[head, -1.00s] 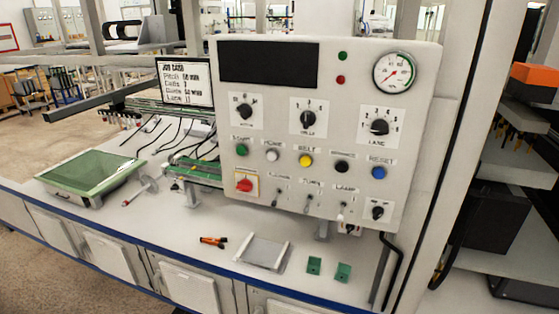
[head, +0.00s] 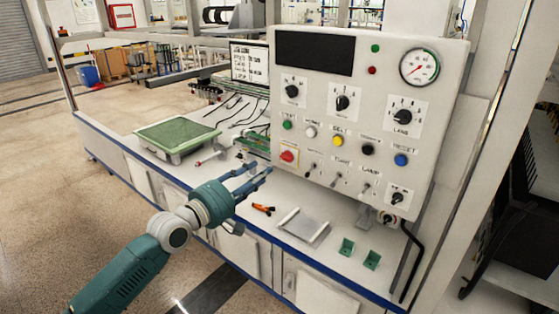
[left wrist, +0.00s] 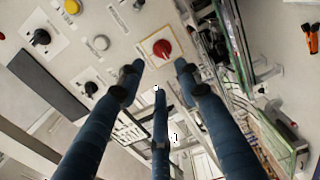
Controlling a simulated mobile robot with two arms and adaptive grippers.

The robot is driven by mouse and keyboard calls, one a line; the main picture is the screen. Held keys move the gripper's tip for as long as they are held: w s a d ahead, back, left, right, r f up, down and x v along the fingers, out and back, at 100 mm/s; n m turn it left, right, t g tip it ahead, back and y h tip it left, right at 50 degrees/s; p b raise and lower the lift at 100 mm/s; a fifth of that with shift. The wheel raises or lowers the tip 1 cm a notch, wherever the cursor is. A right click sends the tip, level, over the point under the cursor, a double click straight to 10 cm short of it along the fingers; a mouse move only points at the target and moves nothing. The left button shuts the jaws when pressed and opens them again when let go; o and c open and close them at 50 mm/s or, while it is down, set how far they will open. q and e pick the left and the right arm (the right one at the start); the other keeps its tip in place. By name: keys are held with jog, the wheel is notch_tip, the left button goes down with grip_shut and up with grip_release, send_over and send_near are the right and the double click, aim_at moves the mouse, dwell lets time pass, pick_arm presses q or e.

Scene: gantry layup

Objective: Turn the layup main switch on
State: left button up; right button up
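A red rotary knob on a yellow-edged plate (head: 288,156) sits at the lower left of the light grey control panel (head: 313,112). I take it to be the main switch; its label is not readable. In the left wrist view the red knob (left wrist: 162,48) shows just beyond the fingertips. My left gripper (head: 260,173) is left of and below the knob, apart from it, over the bench. Its three blue fingers (left wrist: 160,76) are spread and hold nothing. My right gripper is out of view.
The panel also carries black selector knobs (head: 342,102), coloured push buttons (head: 339,141), toggle switches and a gauge (head: 419,67). On the bench lie orange-handled pliers (head: 263,209), a metal tray (head: 304,228) and green blocks (head: 347,247). A green-topped box (head: 176,137) stands left.

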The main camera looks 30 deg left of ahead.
aim_at(284, 158)
pick_arm(q)
jog(key=w, duration=0.6)
jog(key=w+p, duration=0.1)
jog(key=w, duration=0.3)
jog(key=shift+w+d, duration=0.1)
jog(key=shift+d, duration=0.3)
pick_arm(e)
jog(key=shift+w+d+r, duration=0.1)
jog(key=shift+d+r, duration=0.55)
pick_arm(q)
jog(key=shift+c, duration=0.6)
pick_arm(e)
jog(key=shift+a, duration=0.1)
pick_arm(q)
grip_shut()
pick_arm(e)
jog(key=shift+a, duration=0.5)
